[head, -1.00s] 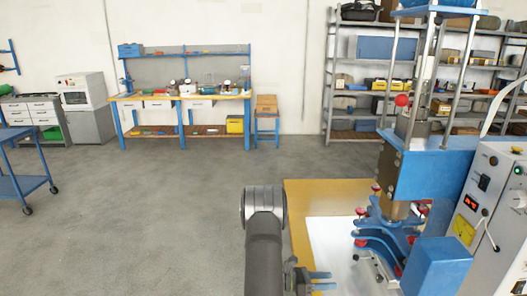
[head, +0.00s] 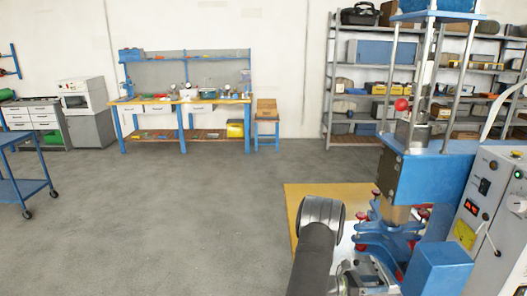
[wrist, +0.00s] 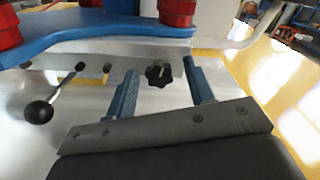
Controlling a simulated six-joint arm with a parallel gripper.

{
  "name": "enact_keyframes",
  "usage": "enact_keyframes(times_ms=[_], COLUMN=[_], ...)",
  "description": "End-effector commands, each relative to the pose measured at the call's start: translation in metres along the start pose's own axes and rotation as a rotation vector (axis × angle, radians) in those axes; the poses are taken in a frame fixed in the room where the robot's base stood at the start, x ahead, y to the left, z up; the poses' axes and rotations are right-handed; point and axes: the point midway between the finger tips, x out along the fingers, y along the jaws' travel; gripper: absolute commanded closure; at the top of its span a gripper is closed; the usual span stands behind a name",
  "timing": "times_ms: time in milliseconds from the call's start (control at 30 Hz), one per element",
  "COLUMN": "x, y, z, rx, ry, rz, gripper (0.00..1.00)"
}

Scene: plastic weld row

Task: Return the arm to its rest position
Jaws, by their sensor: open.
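My gripper (wrist: 160,95) shows in the wrist view with its two blue fingers apart and nothing between them. The fingers point toward the metal base of the blue machine, where a black knob (wrist: 159,74) shows beyond the gap. Whether a finger touches the base I cannot tell. In the head view my dark arm reaches in from the bottom, right of centre, its rounded joint in front of the yellow table (head: 335,190). The gripper end is partly hidden there, close to the blue press machine (head: 425,175).
A black ball lever (wrist: 39,112) sticks out at the left in the wrist view. Red knobs (wrist: 178,10) stand above the blue plate (wrist: 110,32). A grey control box (head: 490,225) stands right of the press. The floor (head: 170,215) to the left is open.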

Motion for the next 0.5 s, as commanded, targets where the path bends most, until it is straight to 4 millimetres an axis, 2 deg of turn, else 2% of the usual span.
enact_keyframes(times_ms=[500], x=[-0.0040], y=[0.0004], z=[0.0004], rx=[0.431], ry=[-0.001], rz=[0.003], gripper=[0.51])
